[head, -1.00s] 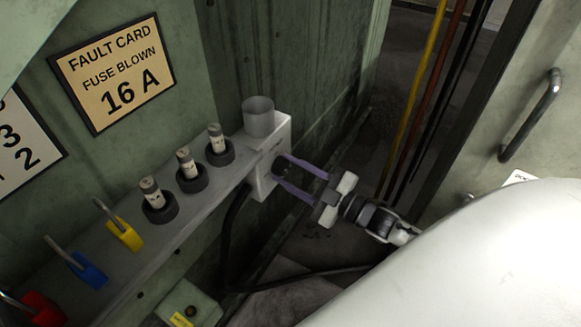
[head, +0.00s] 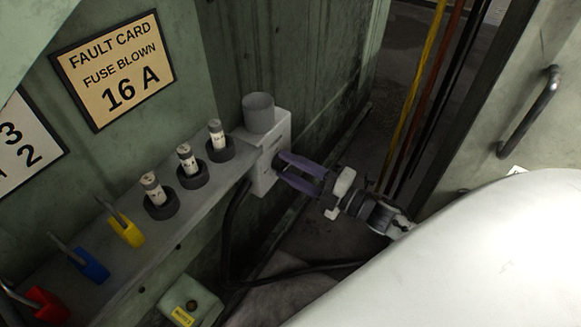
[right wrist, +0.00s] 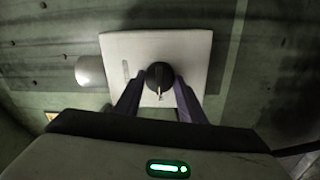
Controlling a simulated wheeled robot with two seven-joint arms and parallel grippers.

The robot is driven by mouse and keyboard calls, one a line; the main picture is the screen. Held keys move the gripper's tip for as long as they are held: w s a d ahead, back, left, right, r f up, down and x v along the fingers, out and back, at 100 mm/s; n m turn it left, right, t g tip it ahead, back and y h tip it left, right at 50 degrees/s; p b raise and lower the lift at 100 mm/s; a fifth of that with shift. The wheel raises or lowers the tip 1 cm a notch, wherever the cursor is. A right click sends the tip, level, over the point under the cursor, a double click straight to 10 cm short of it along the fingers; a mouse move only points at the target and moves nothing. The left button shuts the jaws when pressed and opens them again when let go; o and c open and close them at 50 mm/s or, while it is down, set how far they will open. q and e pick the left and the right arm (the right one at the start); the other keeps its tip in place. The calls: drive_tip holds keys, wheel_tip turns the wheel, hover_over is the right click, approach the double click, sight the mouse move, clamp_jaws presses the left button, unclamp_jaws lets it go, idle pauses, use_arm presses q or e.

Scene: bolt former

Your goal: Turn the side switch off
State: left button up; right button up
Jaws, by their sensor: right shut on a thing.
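The side switch is a white box (head: 268,180) on the end of the grey shelf, with a round black knob on its face. The knob (right wrist: 159,76) shows in the right wrist view, with a small light pointer mark at its lower edge. My right gripper (head: 285,167) has its two purple fingers at the knob, one on either side, and is shut on it. The fingers show in the right wrist view (right wrist: 155,92) too. The knob is mostly hidden by the fingers in the head view. My left gripper is not in view.
A grey cup (head: 258,113) stands on top of the box. Several fuses in black holders (head: 189,168) and padlocks, one of them yellow (head: 127,230), line the shelf. A black cable (head: 229,250) hangs below. A cabinet door with a handle (head: 530,112) stands at the right.

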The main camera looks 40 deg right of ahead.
idle(0.5)
drive_tip(key=o, duration=1)
drive_tip(key=shift+o, duration=0.2)
drive_tip(key=shift+s, duration=0.1)
drive_tip(key=p+v, duration=0.1)
drive_tip(key=v, duration=0.9)
drive_tip(key=shift+d, duration=0.1)
